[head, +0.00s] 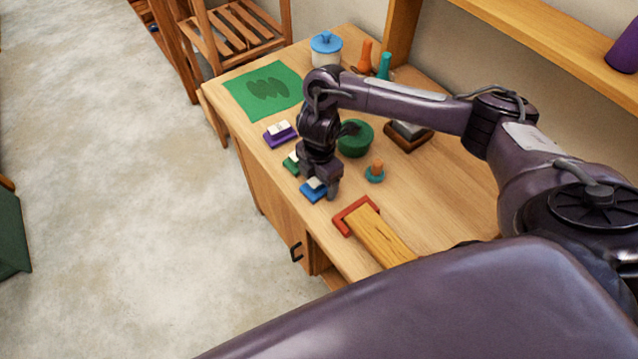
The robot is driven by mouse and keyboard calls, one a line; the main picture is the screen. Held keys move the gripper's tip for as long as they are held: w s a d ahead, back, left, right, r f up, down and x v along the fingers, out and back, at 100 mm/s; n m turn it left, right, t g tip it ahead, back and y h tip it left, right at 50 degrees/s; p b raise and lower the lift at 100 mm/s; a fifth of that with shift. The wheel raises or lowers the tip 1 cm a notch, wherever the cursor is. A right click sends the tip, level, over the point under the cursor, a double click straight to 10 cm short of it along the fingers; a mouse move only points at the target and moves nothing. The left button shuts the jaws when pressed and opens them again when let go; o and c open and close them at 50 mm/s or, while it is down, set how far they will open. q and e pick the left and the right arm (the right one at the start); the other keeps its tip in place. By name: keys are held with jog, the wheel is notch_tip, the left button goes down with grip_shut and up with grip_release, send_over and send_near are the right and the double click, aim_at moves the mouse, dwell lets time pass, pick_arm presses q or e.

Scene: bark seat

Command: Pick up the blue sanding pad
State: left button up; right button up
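The blue sanding pad (309,193), with a pale block on top, lies near the front edge of the wooden table. My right gripper (324,190) points down right at it, and one dark finger shows at the pad's right side. The other finger is not clear, so I cannot tell whether the gripper is open or shut, or whether it touches the pad. A green pad (290,163) lies just behind, partly hidden by the gripper, and a purple pad (280,138) lies farther back. My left gripper is not in view.
Around the gripper on the table (440,220) are a green bowl (356,142), a small teal and orange item (375,173) and a red-ended wooden piece (375,235). A green cloth (240,92) and a blue-lidded jar (326,50) are at the back. A shelf (550,50) overhangs the right.

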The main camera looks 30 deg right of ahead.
jog(key=c, duration=1)
jog(key=shift+w+r, duration=0.1)
jog(key=shift+r, duration=0.45)
notch_tip(320, 180, up, 19)
jog(key=p, duration=0.5)
jog(key=shift+p, duration=0.35)
jog(key=o, duration=0.4)
jog(key=c, duration=0.3)
